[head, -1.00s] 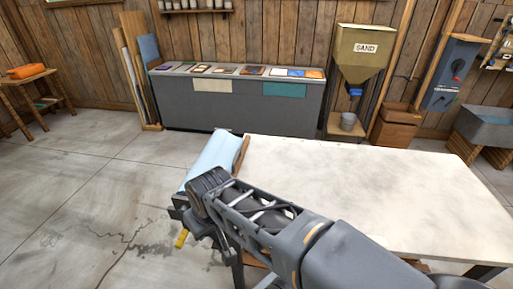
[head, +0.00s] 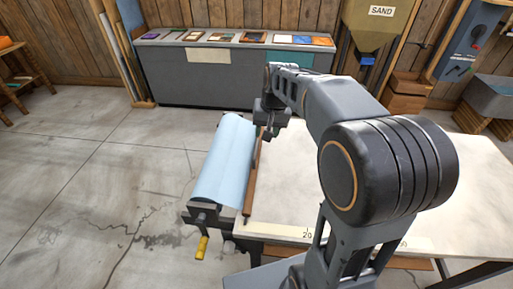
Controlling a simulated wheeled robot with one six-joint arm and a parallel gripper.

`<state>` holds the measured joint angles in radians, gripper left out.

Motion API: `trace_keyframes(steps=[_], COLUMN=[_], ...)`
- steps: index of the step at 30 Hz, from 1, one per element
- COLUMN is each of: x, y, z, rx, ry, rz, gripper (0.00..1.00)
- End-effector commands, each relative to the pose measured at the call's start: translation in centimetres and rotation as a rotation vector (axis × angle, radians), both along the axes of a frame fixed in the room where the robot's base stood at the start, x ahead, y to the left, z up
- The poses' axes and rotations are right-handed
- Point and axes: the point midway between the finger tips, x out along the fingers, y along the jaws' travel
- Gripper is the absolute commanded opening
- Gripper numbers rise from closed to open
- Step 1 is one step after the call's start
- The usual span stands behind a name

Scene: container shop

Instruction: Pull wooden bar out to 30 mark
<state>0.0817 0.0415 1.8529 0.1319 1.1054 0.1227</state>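The wooden bar (head: 251,183) is a long, narrow brown strip. It lies along the left edge of the pale table (head: 290,190), beside a light blue roll (head: 226,160). A pale scale strip (head: 280,231) runs along the table's near edge. A "20" mark (head: 307,234) is readable on it; another mark (head: 402,245) farther right is partly hidden by my arm. My gripper (head: 266,128) points down over the far end of the bar. Its fingers are small and dark, so I cannot tell whether they are open or touch the bar. My arm hides much of the table's middle.
A yellow handle (head: 201,248) sticks out at the roll's near end. A grey counter (head: 190,80) with several sample tiles stands behind, and a sand hopper (head: 375,25) at the back right. The concrete floor at the left is clear.

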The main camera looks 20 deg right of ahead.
Motion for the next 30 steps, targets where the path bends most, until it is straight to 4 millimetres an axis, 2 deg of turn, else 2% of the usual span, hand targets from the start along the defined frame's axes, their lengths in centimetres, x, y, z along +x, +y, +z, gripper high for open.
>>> trace_keyframes(steps=[1, 3, 6, 10, 17, 30], x=[1.7, 3.6, 5.8, 7.6, 8.9, 9.4], y=[-0.4, -0.9, -1.3, -1.6, -1.5, 0.0], z=[-0.6, -1.1, -1.8, -2.6, -4.4, -12.3], rx=[0.016, 0.034, 0.059, 0.078, 0.092, 0.091], ry=[0.021, 0.041, 0.065, 0.085, 0.101, 0.101], rz=[-0.026, -0.053, -0.085, -0.109, -0.124, -0.122], gripper=[0.42, 0.42, 0.42, 0.42, 0.42, 0.42])
